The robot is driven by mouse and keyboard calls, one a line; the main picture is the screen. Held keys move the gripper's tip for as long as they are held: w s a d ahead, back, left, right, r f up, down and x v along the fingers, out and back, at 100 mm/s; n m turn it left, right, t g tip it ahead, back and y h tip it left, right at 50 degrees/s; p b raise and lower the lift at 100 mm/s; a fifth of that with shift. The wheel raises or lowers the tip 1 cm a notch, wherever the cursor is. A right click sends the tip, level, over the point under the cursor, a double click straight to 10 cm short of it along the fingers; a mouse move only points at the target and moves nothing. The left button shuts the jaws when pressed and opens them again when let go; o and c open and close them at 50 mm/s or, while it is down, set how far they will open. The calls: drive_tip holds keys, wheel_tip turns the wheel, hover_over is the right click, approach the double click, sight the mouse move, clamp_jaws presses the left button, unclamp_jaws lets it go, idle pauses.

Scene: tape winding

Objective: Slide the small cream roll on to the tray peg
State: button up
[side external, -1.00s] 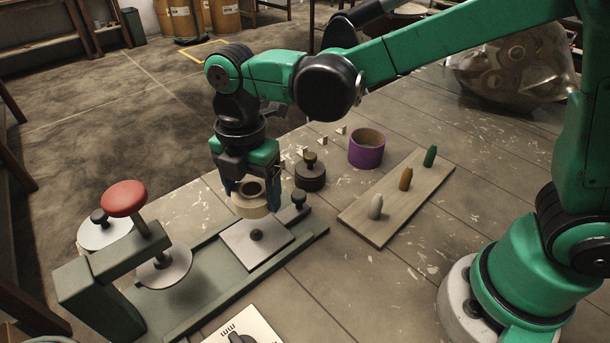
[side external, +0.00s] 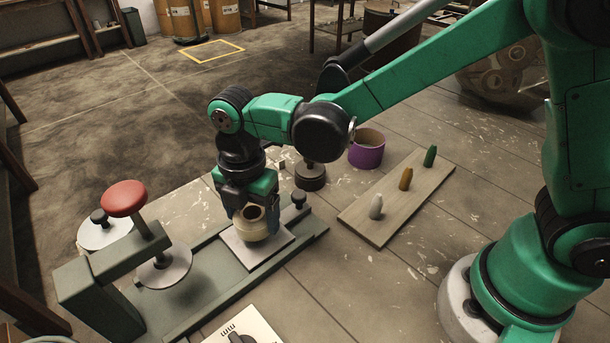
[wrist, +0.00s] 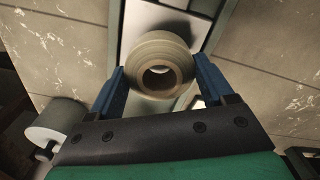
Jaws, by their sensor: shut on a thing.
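The small cream roll (side external: 256,229) is held between the blue fingers of my gripper (side external: 255,212), hole facing up, over the pale square tray (side external: 281,239). Its underside is very close to the tray or touching it. The tray peg is hidden by the roll, and I cannot tell whether the roll is around it. In the wrist view the roll (wrist: 150,47) sits between the two fingertips of my gripper (wrist: 160,75), with a pale patch inside its hole.
The tray sits on a green rail base (side external: 205,275) with a red-knobbed press (side external: 125,198) at left. A dark knobbed weight (side external: 310,178), a purple ring (side external: 366,152) and a wooden board with coloured pegs (side external: 390,215) stand to the right. A dial panel (side external: 258,328) lies in front.

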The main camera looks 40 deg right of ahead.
drive_tip(key=shift+r, duration=0.1)
idle(0.3)
wheel_tip(320, 180, up, 4)
drive_tip(key=shift+r, duration=0.25)
wheel_tip(320, 180, down, 6)
drive_tip(key=shift+f, duration=0.25)
drive_tip(key=o, duration=1.2)
drive_tip(key=shift+r, duration=0.1)
drive_tip(key=shift+r, duration=3.45)
